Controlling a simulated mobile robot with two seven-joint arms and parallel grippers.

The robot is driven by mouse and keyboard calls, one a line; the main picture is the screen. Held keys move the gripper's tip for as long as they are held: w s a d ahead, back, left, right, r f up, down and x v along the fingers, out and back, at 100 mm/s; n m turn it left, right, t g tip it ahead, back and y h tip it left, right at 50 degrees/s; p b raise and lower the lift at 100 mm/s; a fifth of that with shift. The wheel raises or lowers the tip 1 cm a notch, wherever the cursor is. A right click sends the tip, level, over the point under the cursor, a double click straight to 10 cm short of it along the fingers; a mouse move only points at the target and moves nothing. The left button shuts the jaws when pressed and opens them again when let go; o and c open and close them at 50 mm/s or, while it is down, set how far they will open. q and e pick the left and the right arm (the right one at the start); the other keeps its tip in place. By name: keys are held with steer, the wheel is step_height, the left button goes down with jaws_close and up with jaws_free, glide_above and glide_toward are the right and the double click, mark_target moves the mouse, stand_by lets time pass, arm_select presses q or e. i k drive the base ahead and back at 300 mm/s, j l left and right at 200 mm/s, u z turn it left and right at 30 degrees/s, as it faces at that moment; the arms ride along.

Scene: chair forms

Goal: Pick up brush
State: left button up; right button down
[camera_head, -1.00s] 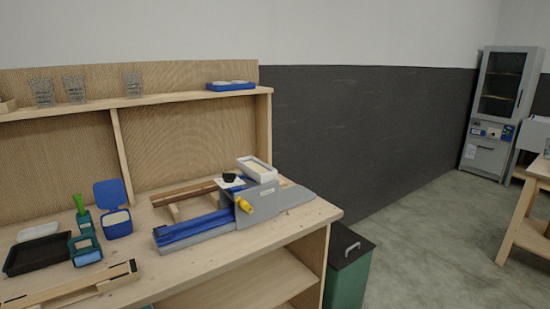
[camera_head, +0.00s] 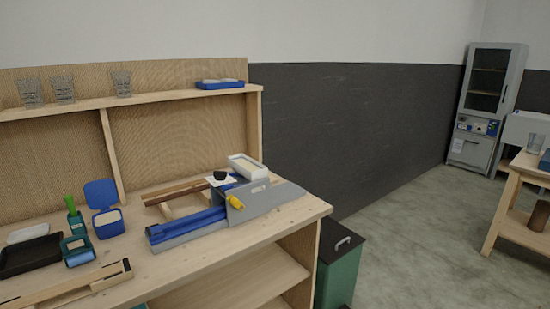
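A bright green handle (camera_head: 69,202) stands upright in a small dark green holder (camera_head: 76,222) on the left part of the wooden workbench (camera_head: 215,262). It may be the brush, but its lower end is hidden in the holder and no bristles show. Neither of my grippers is in view.
Beside the holder are an open blue box (camera_head: 108,222), a green-and-blue item (camera_head: 78,250) and a black tray (camera_head: 32,255). A blue-and-grey device (camera_head: 205,222) sits at the bench's right. A green bin (camera_head: 338,270) stands beside the bench. Open floor (camera_head: 420,235) lies to the right.

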mark_target(68, 198)
steer(key=u, duration=1.25)
